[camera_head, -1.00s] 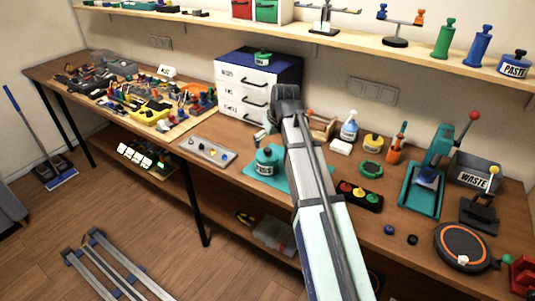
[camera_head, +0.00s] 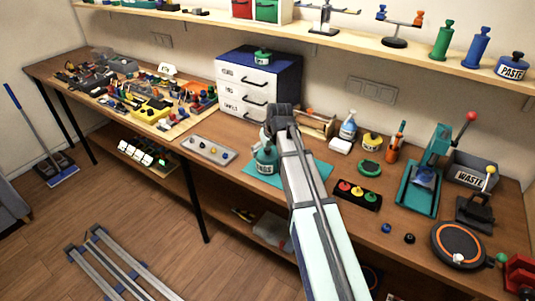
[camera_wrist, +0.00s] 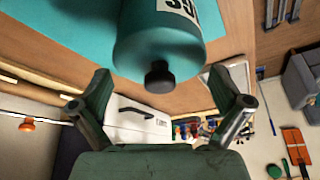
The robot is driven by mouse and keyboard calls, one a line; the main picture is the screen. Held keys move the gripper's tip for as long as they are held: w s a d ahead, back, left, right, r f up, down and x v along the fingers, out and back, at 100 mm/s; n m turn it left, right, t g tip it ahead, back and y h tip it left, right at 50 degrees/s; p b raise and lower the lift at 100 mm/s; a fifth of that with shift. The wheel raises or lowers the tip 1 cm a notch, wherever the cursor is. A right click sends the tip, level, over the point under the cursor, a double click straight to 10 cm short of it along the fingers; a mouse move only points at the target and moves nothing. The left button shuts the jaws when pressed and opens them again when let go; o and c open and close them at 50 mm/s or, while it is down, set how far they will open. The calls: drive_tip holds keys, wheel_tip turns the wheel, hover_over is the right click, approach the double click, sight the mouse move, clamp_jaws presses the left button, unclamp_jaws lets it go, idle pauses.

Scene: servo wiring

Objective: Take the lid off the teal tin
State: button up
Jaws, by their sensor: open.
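The teal tin (camera_head: 265,164) stands upright on a teal mat (camera_head: 314,172) near the front of the bench. In the wrist view the tin (camera_wrist: 155,42) has a white label and a dark round knob (camera_wrist: 159,77) on its lid. The lid's seam is not clear in either view. My gripper (camera_wrist: 159,74) is open and empty, its two fingers spread wide on either side of the knob. I see no contact. In the head view my gripper (camera_head: 268,136) is just above the tin and partly hides its top.
A grey tray (camera_head: 208,150) with small knobs lies left of the mat. A black button box (camera_head: 357,194) is to its right. A spray bottle (camera_head: 348,127) stands at the back.

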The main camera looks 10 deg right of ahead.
drive_tip(key=shift+s, duration=0.1)
drive_tip(key=c, duration=1.2)
drive_tip(key=shift+s, duration=0.1)
drive_tip(key=shift+c, duration=0.7)
